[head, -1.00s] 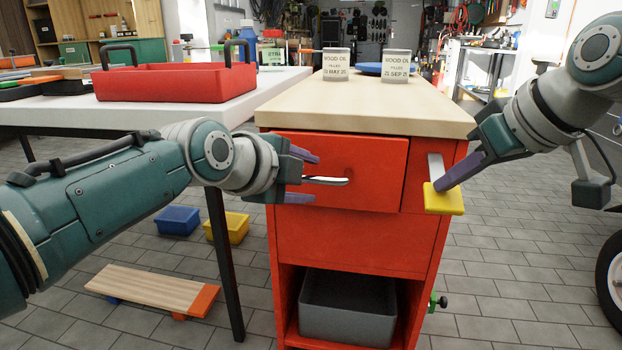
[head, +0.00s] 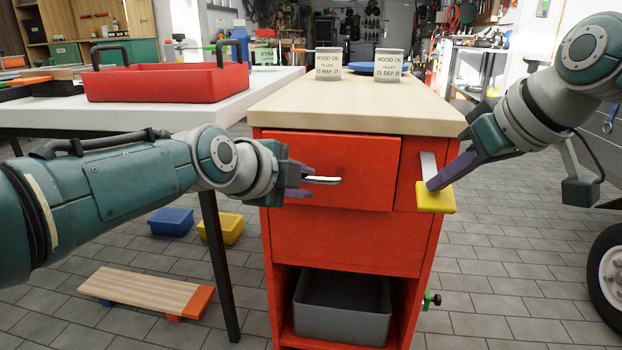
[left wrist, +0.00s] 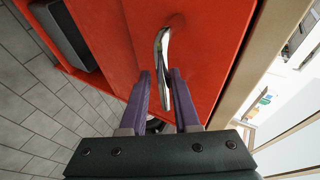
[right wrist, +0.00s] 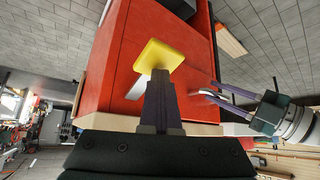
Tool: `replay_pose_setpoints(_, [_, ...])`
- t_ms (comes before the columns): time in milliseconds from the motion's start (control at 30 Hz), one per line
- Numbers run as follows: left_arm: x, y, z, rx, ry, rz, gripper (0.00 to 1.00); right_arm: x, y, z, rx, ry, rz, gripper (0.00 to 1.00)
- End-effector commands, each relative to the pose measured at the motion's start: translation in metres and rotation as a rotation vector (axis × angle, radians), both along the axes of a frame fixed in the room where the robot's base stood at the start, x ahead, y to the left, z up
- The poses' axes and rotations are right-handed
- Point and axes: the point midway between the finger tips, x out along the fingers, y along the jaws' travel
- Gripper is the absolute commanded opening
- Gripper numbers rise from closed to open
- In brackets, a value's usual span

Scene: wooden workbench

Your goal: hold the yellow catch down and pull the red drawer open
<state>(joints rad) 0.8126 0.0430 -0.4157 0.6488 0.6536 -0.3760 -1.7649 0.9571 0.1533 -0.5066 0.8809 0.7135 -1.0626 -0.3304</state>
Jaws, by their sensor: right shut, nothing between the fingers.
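The red drawer (head: 345,160) sits under the bench top and looks closed or nearly so. Its silver handle (left wrist: 162,52) juts out from its front. My left gripper (head: 308,181) has its purple fingers on either side of the handle. In the left wrist view (left wrist: 163,88) gaps show between handle and fingers, so it is open around the handle. The yellow catch (head: 436,199) is a plate on a pale lever, right of the drawer. My right gripper (head: 434,186) is shut and empty, its fingertips at the catch's top face, seemingly touching it. The fingertips partly cover the catch.
Two wood oil tins (head: 328,64) and a blue plate (head: 375,69) stand on the bench top (head: 350,108). A grey bin (head: 343,306) sits in the lower opening. A table with a red tray (head: 165,83) stands at left. The floor before the drawer looks clear.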

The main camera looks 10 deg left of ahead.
Motion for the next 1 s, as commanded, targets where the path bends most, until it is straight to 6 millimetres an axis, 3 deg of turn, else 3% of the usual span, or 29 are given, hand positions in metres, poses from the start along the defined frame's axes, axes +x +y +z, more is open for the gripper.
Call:
replay_pose_setpoints(33, [0.000, -0.001, 0.001, 0.000, -0.002, -0.001, 0.23, 0.000, 0.000, 0.000, 0.000, -0.002, -0.001, 0.00])
replay_pose_setpoints(233, [0.001, -0.001, 0.002, -0.001, -0.004, -0.002, 0.01, 0.001, 0.000, 0.001, 0.001, -0.004, 0.000, 0.00])
replay_pose_setpoints(567, [-0.001, -0.002, 0.001, -0.001, -0.003, -0.005, 0.00, 0.001, 0.000, 0.001, 0.001, -0.005, -0.001, 0.00])
replay_pose_setpoints(1000, [-0.029, -0.002, 0.001, -0.001, -0.004, -0.005, 0.00, 0.001, 0.000, 0.001, 0.002, -0.005, 0.000, 0.00])
